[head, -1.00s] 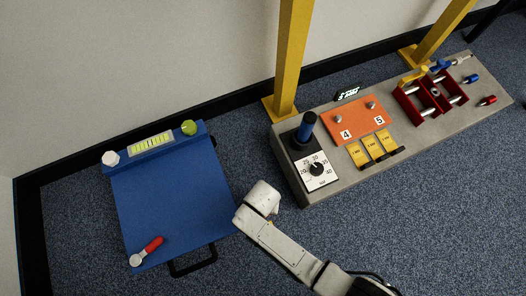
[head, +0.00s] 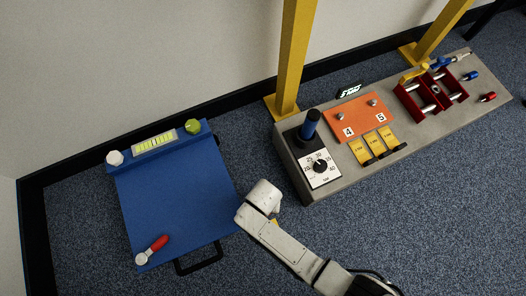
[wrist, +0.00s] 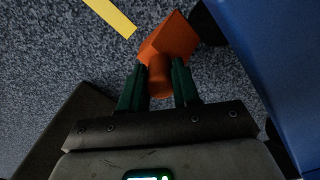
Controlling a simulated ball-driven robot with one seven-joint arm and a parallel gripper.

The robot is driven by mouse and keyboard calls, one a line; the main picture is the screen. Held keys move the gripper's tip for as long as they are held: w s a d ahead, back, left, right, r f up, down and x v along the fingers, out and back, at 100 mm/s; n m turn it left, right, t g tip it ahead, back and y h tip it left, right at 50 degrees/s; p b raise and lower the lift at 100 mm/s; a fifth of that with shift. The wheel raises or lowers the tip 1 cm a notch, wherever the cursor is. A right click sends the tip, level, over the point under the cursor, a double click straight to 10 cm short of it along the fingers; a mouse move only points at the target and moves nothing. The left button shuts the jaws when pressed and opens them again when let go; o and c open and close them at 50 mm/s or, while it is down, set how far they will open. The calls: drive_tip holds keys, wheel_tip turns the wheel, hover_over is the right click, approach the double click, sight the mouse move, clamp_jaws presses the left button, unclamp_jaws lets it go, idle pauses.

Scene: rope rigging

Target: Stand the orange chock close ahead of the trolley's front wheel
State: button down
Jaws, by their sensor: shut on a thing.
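The orange chock (wrist: 170,42) is in the wrist view, with a wedge-like block and a rounded grip. My gripper (wrist: 159,80) has its green fingers shut on the grip, with the block beyond the fingertips. The blue trolley (head: 175,200) stands at the left in the head view; its side (wrist: 275,50) fills the right of the wrist view. A dark rounded part, perhaps the front wheel (wrist: 208,22), shows just right of the chock, beside the trolley. The gap between them is hard to judge. My gripper and the chock are hidden behind my arm in the head view.
A yellow strip (wrist: 110,16) lies on the blue-grey carpet, left of the chock. A grey bench (head: 420,125) with a dial, switches and red frames stands at the right, with yellow posts (head: 292,60) behind. A black handle (head: 200,260) sticks out from the trolley's near end.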

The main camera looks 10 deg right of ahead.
drive_tip(key=c, duration=0.7)
unclamp_jaws()
drive_tip(key=shift+a, duration=0.1)
drive_tip(key=shift+c, duration=0.2)
wheel_tip(320, 180, up, 11)
drive_tip(key=p, duration=0.7)
drive_tip(key=shift+f, duration=0.1)
